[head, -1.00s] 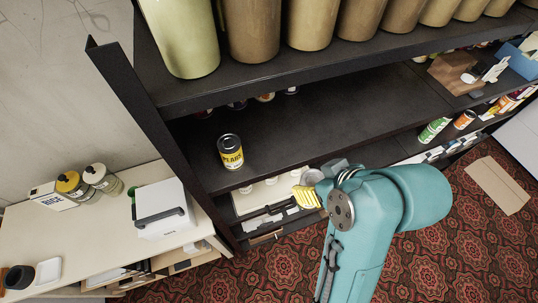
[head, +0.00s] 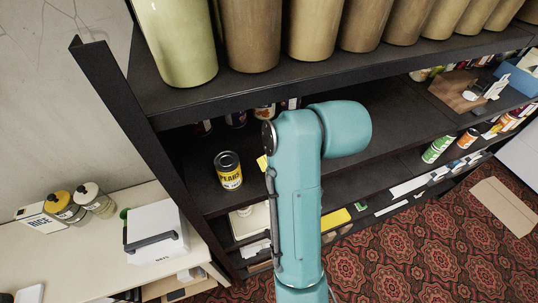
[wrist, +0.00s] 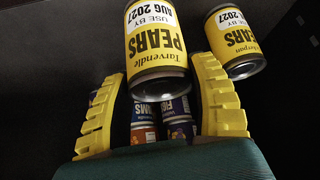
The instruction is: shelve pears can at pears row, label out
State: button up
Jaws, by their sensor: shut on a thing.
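A pears can (wrist: 157,40) with a yellow label is held between the yellow ridged fingers of my gripper (wrist: 160,78) in the wrist view. Its label, reading Tarvendle Pears, faces the wrist camera and appears upside down. Another pears can (head: 229,170) stands upright at the left of the dark middle shelf (head: 385,160). A second yellow pears can also shows beside the held one in the wrist view (wrist: 236,42), with a small gap between them. In the head view my arm hides the held can and most of my gripper.
Cans with blue and orange labels (wrist: 180,118) show between my fingers in the wrist view. Large canisters (head: 250,35) line the shelf above. The shelf's left upright (head: 125,130) is close by. A side counter (head: 80,255) holds jars and a white box.

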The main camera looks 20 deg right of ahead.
jog(key=w+p, duration=0.1)
jog(key=w+f, duration=0.1)
jog(key=w+f+p, duration=0.1)
jog(key=w, duration=0.1)
jog(key=shift+a+p, duration=0.3)
jog(key=shift+a, duration=0.05)
jog(key=shift+f, duration=0.4)
jog(key=shift+w, duration=0.15)
jog(key=o, duration=1.2)
jog(key=shift+f, duration=0.1)
jog(key=shift+f+b, duration=0.1)
jog(key=shift+b, duration=0.2)
